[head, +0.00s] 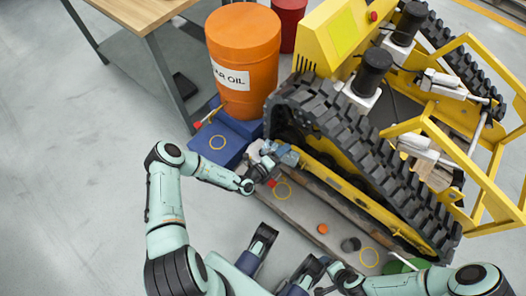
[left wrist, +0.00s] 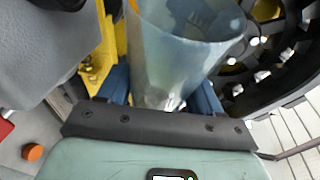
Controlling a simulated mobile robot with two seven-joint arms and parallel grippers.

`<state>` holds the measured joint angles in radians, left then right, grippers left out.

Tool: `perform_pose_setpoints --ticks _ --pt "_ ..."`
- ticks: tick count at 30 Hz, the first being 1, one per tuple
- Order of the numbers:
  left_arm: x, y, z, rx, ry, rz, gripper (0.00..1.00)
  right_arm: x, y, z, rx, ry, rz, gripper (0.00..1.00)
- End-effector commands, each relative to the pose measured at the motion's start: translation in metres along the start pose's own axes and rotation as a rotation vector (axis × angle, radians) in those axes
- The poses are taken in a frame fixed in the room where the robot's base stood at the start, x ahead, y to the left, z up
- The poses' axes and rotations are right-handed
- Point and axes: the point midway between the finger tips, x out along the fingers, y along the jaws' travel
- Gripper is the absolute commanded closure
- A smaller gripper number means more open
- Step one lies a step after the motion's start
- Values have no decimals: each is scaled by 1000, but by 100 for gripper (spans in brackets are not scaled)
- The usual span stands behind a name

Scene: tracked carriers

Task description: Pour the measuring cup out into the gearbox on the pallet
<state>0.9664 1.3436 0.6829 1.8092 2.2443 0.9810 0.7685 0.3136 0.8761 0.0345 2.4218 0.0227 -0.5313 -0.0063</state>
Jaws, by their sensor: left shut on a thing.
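My left gripper (head: 276,160) is shut on the translucent measuring cup (left wrist: 180,50). The cup's wide open rim faces away from the palm in the left wrist view, between the blue fingers. In the head view the cup (head: 289,157) is small and partly hidden, beside the yellow carrier. Whether liquid is in it I cannot tell. A grey housing, probably the gearbox (left wrist: 45,45), is close to the cup's left in the left wrist view; in the head view the gripper largely hides it. The pallet (head: 315,213) lies below. My right gripper (head: 287,252) is open and empty near the bottom.
An orange oil drum (head: 243,55) stands behind, by a blue base (head: 215,145). The tracked yellow carrier (head: 350,130) blocks the right. An orange cap (head: 322,229) and a black cylinder (head: 351,244) lie at the front. Open floor (head: 70,180) is at left.

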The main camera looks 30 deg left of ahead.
Motion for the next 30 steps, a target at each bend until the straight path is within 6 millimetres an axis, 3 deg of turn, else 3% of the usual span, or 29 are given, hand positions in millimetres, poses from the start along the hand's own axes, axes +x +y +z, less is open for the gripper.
perform_pose_setpoints --ticks 30 --pt "-1 -3 1 -39 5 -16 75 0 0 -1 0 3 0 21"
